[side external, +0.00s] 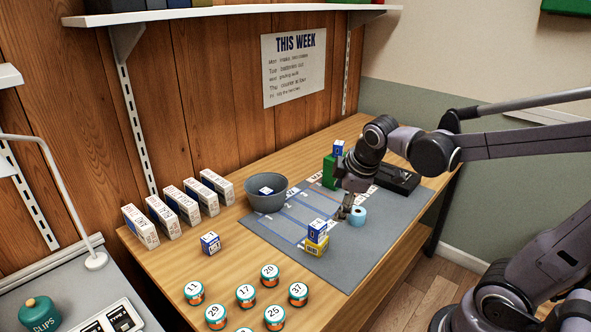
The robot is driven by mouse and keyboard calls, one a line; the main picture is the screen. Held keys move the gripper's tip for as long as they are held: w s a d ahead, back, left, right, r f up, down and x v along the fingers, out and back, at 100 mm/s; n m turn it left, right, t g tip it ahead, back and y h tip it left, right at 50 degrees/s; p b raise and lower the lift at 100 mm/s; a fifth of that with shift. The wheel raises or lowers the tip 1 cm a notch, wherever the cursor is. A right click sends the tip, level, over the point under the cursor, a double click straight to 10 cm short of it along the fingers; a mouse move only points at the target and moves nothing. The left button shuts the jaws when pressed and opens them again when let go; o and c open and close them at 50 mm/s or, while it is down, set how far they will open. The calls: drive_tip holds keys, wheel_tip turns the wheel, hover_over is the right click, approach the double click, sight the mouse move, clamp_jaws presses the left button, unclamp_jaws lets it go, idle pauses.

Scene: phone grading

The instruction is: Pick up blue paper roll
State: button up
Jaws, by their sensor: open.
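The blue paper roll (358,216) is a small light-blue cylinder with a dark hole in its top. It stands on the grey mat (321,266) on the wooden table. My gripper (345,212) points down just left of the roll, close beside it. My gripper is open, with nothing visible in it. Whether a fingertip touches the roll or reaches in front of it cannot be told at this size.
A blue-and-yellow box stack (316,240) stands left of the roll. A grey bowl (266,197) and a green object (329,171) are behind. A black device (397,179) lies to the right. Numbered cans (245,295) and white boxes (177,205) occupy the table's left part.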

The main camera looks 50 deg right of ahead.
drive_tip(key=w+d+f+n+g+h, duration=0.1)
drive_tip(key=w+d+f+n, duration=0.1)
drive_tip(key=d+n, duration=0.15)
drive_tip(key=w+d+f+n+g, duration=0.1)
drive_tip(key=w+d+f+n, duration=0.15)
drive_tip(key=d, duration=0.25)
drive_tip(key=n+g+h, duration=0.1)
drive_tip(key=n+g, duration=0.1)
drive_tip(key=n, duration=0.3)
approach(358, 211)
drive_tip(key=shift+n+g, duration=0.3)
drive_tip(key=f, duration=0.3)
drive_tip(key=w+d+f, duration=0.1)
drive_tip(key=shift+w+d+f, duration=0.1)
drive_tip(key=shift+w+f, duration=0.05)
drive_tip(key=shift+f, duration=0.25)
drive_tip(key=shift+s+d+x, duration=0.1)
drive_tip(key=shift+s+x, duration=0.05)
drive_tip(key=shift+x, duration=1.25)
drive_tip(key=shift+s+d+x, duration=0.1)
drive_tip(key=shift+s+x, duration=0.05)
drive_tip(key=shift+x, duration=1.2)
drive_tip(key=shift+r, duration=0.1)
drive_tip(key=c, duration=1.3)
